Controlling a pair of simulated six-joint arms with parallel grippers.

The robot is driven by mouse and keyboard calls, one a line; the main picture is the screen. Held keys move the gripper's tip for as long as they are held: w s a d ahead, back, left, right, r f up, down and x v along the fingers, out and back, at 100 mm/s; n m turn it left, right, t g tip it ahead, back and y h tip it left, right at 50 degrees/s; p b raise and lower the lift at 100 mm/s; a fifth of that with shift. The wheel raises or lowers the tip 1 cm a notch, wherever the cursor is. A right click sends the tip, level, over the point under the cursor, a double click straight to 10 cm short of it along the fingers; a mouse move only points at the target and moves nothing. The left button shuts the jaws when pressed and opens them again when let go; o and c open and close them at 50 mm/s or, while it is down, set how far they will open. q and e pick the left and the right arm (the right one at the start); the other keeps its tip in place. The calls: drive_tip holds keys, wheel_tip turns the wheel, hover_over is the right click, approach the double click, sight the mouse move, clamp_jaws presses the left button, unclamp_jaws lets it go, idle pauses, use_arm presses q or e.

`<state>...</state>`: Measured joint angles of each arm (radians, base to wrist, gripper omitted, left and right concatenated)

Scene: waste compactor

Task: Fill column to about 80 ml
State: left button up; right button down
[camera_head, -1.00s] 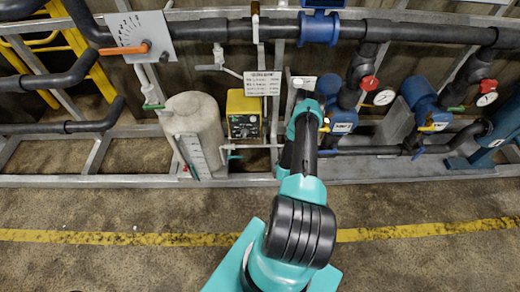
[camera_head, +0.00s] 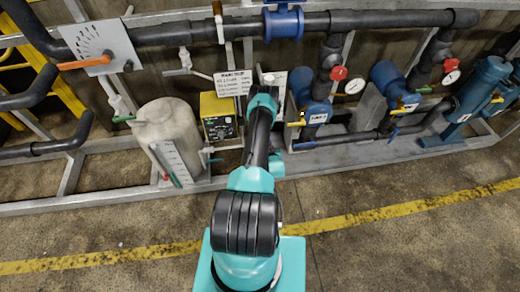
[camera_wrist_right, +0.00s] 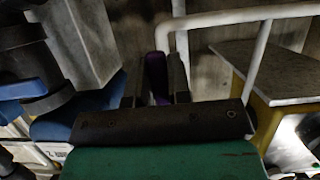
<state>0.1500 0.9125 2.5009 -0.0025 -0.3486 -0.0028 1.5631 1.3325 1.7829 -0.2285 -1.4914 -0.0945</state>
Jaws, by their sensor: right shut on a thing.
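A pale tank (camera_head: 165,122) stands left of centre in the head view, with a white graduated strip (camera_head: 171,160) down its front. Its marks are too small to read, and I cannot make out a liquid level. I cannot pick out a separate measuring column for certain. My right gripper (camera_wrist_right: 156,88) is shut on a purple handle-like piece (camera_wrist_right: 156,70) in the right wrist view. In the head view its fingers are hidden behind my own arm, near the pipework right of the yellow box. My left gripper is not in view.
The yellow control box (camera_head: 219,118) sits beside the tank, under a printed sign (camera_head: 234,83). Blue pumps (camera_head: 310,95) and gauges (camera_head: 452,77) stand to the right. A grey frame rail (camera_head: 360,160) runs along the front. The floor before it is clear.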

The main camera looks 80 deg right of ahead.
drive_tip(key=c, duration=1.1)
unclamp_jaws()
drive_tip(key=shift+o, duration=0.2)
drive_tip(key=shift+a, duration=0.1)
drive_tip(key=v, duration=1.7)
drive_tip(key=shift+a, duration=0.1)
